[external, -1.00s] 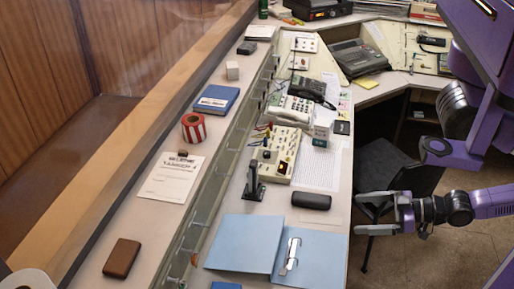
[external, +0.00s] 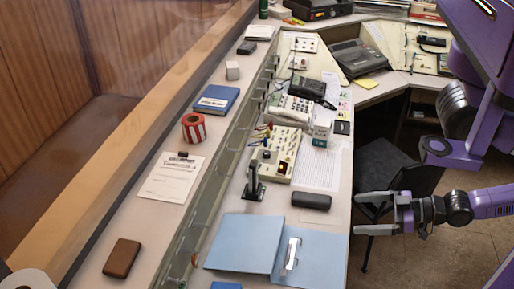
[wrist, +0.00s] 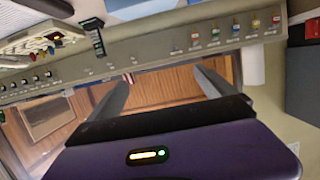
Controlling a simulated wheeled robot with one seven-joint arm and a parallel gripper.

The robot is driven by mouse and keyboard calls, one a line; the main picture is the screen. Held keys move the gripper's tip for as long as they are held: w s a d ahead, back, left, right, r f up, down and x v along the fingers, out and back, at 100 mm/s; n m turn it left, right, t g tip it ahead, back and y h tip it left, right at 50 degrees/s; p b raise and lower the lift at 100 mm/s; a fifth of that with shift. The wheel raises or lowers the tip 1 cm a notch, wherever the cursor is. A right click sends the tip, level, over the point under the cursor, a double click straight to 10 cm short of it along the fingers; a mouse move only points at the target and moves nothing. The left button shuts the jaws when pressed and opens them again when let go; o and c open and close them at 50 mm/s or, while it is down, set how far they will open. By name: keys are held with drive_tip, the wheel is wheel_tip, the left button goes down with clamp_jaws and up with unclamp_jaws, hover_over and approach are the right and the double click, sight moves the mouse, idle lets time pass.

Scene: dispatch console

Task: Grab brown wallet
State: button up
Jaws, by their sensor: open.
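The brown wallet (external: 122,258) lies flat on the raised ledge at the lower left of the external view. My gripper (external: 364,214) is at the right of the external view, beyond the desk's right edge and in front of the dark chair. It is well apart from the wallet, with the whole desk between them. Its jaws are open and empty. In the wrist view the two fingers of my gripper (wrist: 165,85) stand apart, with the console panel and wood panelling beyond. I cannot make out the wallet in the wrist view.
On the desk lie an open blue folder (external: 246,243), a dark case (external: 311,201) and a telephone (external: 290,108). A clipboard sheet (external: 172,178), red-striped roll (external: 194,127) and blue book (external: 216,99) lie on the ledge. The chair (external: 392,168) stands right of the desk.

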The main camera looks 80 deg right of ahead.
drive_tip(key=shift+o, duration=0.7)
drive_tip(key=shift+r, duration=0.1)
